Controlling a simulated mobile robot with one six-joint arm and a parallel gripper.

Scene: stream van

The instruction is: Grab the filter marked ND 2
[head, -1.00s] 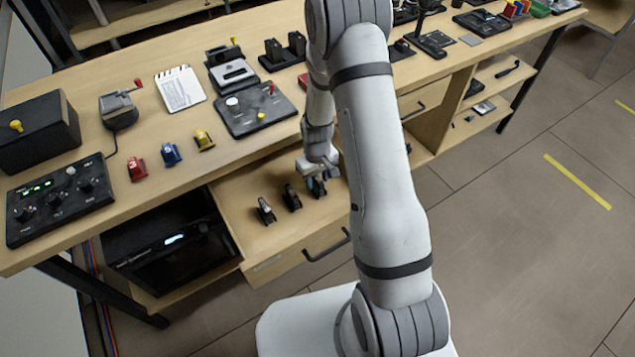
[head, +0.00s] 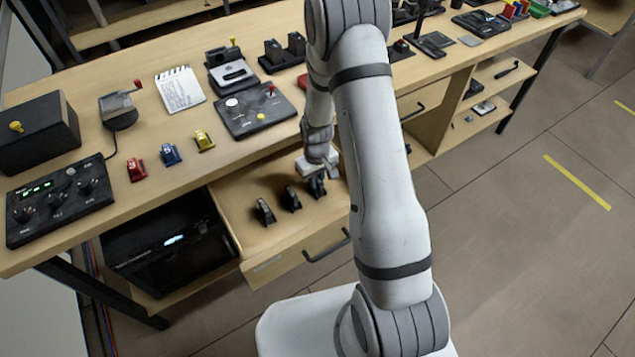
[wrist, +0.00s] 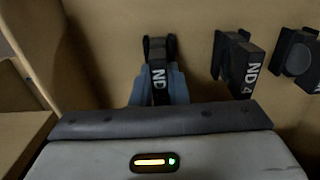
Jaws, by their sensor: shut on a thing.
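Three small dark filters are in the open drawer (head: 258,240) under the bench. My gripper (wrist: 158,78) is shut on the one nearest my arm in the head view, the ND filter (wrist: 159,62); it also shows in the head view (head: 317,188). Its label reads "ND", and the number is hidden behind my gripper's body. The ND 4 filter (wrist: 243,66) stands just right of it in the wrist view, apart from my fingers. A third filter (wrist: 298,55) is cut off at the right edge. I cannot tell whether the held filter touches the drawer floor.
The bench top (head: 150,210) above the drawer holds a control box (head: 60,200), small red, blue and yellow blocks, a notepad (head: 180,89) and a joystick panel (head: 256,109). The drawer walls are close around my gripper.

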